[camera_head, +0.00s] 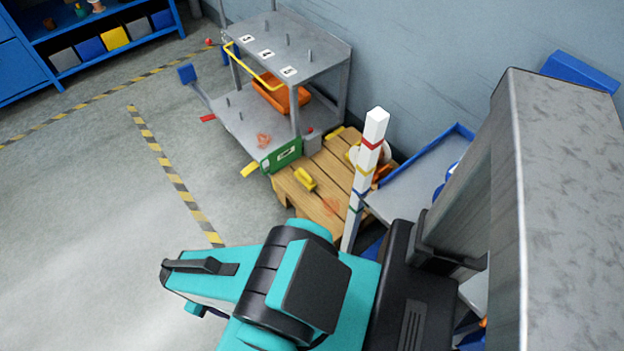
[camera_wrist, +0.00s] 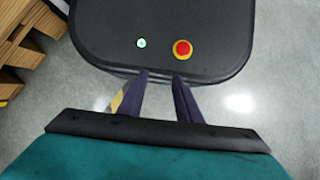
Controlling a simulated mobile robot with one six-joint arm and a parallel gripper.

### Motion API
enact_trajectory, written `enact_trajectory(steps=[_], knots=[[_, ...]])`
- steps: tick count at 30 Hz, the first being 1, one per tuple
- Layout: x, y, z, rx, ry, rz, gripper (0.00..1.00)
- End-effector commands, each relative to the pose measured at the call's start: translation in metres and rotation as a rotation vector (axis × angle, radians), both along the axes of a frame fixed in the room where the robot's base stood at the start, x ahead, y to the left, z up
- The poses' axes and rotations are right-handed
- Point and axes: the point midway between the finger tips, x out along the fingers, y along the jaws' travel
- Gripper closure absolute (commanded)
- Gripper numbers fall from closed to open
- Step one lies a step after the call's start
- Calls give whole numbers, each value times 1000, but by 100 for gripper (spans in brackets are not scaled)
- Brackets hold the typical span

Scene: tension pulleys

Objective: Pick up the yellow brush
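A yellow brush (camera_head: 305,180) lies on the wooden pallet (camera_head: 325,182) in the head view, near the pallet's left side. A second small yellow thing (camera_head: 335,132) sits at the pallet's back edge, too small to identify. My gripper (camera_wrist: 160,78) shows in the wrist view with its two dark fingers apart and nothing between them. It hangs above the grey floor beside a black part of my own body. The brush is not visible in the wrist view, and the gripper is well away from it. The head view shows my teal arm but not the fingers.
A grey cart (camera_head: 300,60) with an orange bin (camera_head: 281,93) stands behind the pallet. A white striped post (camera_head: 367,155) rises at the pallet's right front, beside a grey-blue table (camera_head: 415,185). A green box (camera_head: 282,155) adjoins the pallet. The floor (camera_head: 80,220) at left is clear.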

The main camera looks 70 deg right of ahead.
Motion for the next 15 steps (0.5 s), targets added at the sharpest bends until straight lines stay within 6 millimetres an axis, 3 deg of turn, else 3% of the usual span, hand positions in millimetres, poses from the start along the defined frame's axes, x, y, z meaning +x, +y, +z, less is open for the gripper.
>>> enact_trajectory(steps=[6, 15], knots=[[0, 0, 0, 0, 0, 0, 67], [15, -12, -10, -23, -21, -58, 16]])
